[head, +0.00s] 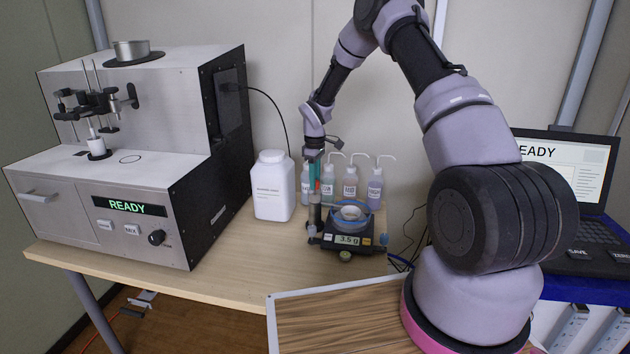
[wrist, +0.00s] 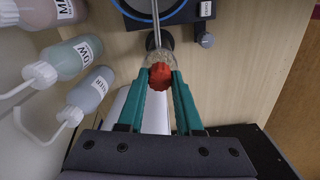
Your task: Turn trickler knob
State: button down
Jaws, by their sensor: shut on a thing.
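The red ribbed trickler knob (wrist: 160,76) sits between the teal fingertips of my gripper (wrist: 160,80) in the wrist view. My gripper is shut on it. Beyond the knob, a thin metal tube (wrist: 155,20) reaches over a blue ring. In the head view my gripper (head: 315,172) points down at the left side of the small black scale. The scale (head: 347,240) reads 3.5 g and carries a bowl (head: 350,213).
Several wash bottles (head: 350,182) stand close behind the scale. A white jar (head: 272,187) is to the left, and the large analyser (head: 125,230) showing READY is farther left. A laptop (head: 565,165) is at right. The table front (head: 240,265) is clear.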

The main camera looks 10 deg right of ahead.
jog(key=c, duration=0.6)
grip_release()
jog(key=shift+o, duration=0.2)
jog(key=shift+r, duration=0.1)
notch_tip(320, 180, up, 11)
